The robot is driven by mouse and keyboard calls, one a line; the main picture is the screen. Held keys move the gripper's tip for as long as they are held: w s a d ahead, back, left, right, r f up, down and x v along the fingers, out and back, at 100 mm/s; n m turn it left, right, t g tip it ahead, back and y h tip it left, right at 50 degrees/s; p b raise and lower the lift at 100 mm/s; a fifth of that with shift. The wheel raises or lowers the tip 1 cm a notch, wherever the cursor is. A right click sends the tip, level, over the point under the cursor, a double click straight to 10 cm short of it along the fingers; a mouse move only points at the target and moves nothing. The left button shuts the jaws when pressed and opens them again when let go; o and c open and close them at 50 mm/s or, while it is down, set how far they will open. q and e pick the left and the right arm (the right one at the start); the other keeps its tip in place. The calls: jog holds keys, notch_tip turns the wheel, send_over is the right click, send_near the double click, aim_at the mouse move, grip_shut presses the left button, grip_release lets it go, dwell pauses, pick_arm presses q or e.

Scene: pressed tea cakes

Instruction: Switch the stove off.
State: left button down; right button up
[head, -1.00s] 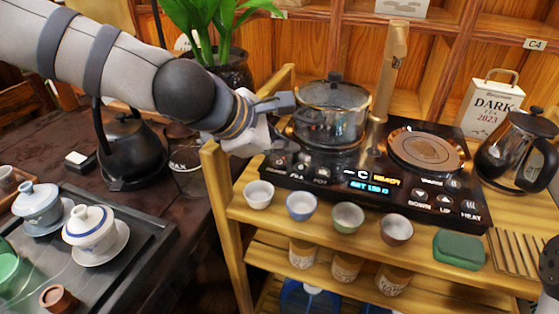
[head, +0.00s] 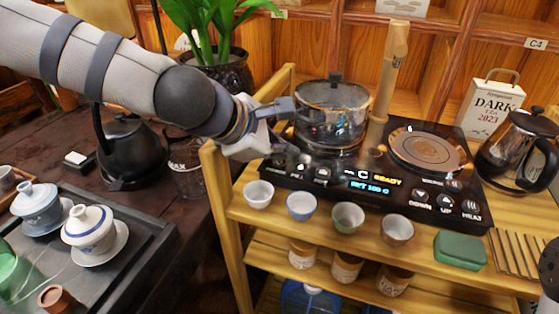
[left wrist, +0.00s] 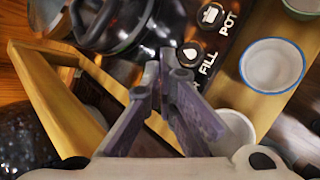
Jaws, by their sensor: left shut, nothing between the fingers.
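The stove (head: 345,176) is a black panel on the wooden stand, with a lit display (head: 375,185) reading READY and a set temperature of 100 C. Touch buttons line its front; DOWN, UP and HEAT (head: 469,208) are at the right. A glass pot (head: 331,112) stands on its left part; the round right plate (head: 427,149) is bare. My left gripper (head: 284,113) is shut and empty at the stove's left end, beside the pot. In the left wrist view its fingers (left wrist: 163,78) are close to the FILL button (left wrist: 190,54). The right gripper is not visible.
Several small cups (head: 348,217) line the stand's front edge, with a green block (head: 460,250) to their right. A glass coffee jug (head: 516,150) stands right of the stove. A bamboo post (head: 390,75) rises behind it. A wooden rail (head: 216,195) borders the left.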

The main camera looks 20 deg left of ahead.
aim_at(281, 165)
pick_arm(q)
jog(key=shift+f, duration=0.45)
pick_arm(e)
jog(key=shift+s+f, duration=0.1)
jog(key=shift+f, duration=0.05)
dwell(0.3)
pick_arm(q)
jog(key=shift+a+r+p, duration=0.2)
jog(key=shift+r+p, duration=0.4)
jog(key=shift+r, duration=0.3)
jog(key=shift+f, duration=0.1)
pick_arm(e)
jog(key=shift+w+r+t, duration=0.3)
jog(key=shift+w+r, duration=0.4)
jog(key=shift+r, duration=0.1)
pick_arm(q)
jog(key=shift+d, duration=0.1)
notch_tip(281, 165, up, 3)
jog(key=shift+r+p, duration=0.15)
jog(key=shift+p, duration=0.8)
jog(key=shift+r+p, duration=0.8)
jog(key=shift+r, duration=0.25)
jog(key=shift+f, duration=0.25)
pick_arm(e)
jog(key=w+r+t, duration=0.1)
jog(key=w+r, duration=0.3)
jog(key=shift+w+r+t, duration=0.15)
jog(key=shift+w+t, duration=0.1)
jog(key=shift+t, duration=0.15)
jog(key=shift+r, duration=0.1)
